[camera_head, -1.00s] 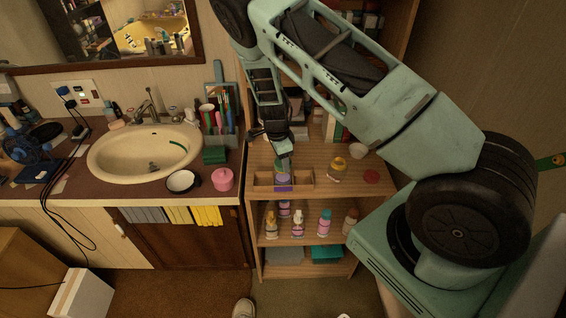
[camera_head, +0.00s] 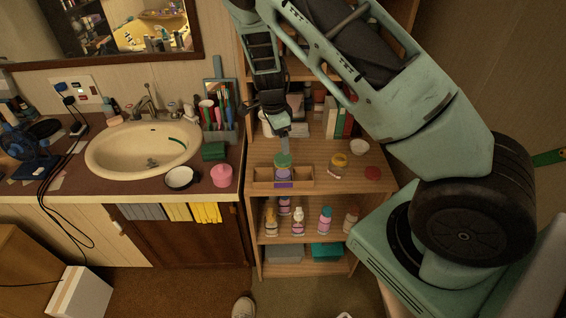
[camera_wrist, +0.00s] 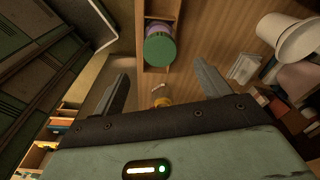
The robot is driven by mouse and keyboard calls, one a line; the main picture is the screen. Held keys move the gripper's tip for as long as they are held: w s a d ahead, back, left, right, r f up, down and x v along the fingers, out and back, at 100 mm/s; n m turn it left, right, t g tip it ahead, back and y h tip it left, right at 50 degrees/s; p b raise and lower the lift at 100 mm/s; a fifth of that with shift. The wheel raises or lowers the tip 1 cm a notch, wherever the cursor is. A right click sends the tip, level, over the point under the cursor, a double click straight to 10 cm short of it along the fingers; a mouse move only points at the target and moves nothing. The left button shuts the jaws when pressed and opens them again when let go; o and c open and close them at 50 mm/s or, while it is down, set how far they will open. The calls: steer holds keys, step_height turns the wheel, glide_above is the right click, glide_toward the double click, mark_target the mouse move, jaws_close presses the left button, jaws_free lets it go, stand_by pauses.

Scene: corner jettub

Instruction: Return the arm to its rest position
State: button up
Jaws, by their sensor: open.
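My gripper (camera_head: 285,140) hangs from my arm above the upper shelf of the wooden shelf unit (camera_head: 325,180). In the wrist view my gripper (camera_wrist: 163,88) has its two fingers wide apart with nothing between them. Below its tip in the head view, a jar with a green lid and purple body (camera_head: 283,168) stands in the small wooden tray (camera_head: 305,182). The jar also shows beyond the fingers in the wrist view (camera_wrist: 160,48). My gripper looks apart from the jar.
A white cup (camera_head: 359,147), a yellow roll (camera_head: 339,160) and a red disc (camera_head: 373,173) sit right of the tray. Books (camera_head: 331,117) stand behind. Several bottles (camera_head: 298,220) fill the lower shelf. The counter with the sink (camera_head: 143,146) is at left.

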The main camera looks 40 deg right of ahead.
step_height(320, 180, up, 10)
steer(key=a+b, duration=0.1)
steer(key=shift+w, duration=0.15)
steer(key=s+a+r+n+y+b, duration=0.1)
steer(key=s+a+n+b, duration=0.1)
steer(key=s+a+n, duration=0.6)
steer(key=s+a+r+n+y+b, duration=0.1)
steer(key=s+a+n+y, duration=0.1)
steer(key=s+a+n, duration=0.65)
steer(key=s+a+r+n+b, duration=0.1)
steer(key=s+a+n, duration=0.2)
steer(key=s+n, duration=0.3)
steer(key=s+a+r+n+h+b, duration=0.1)
steer(key=s+a+n, duration=0.3)
steer(key=s, duration=0.5)
steer(key=shift+a+n, duration=0.3)
steer(key=shift+n, duration=0.85)
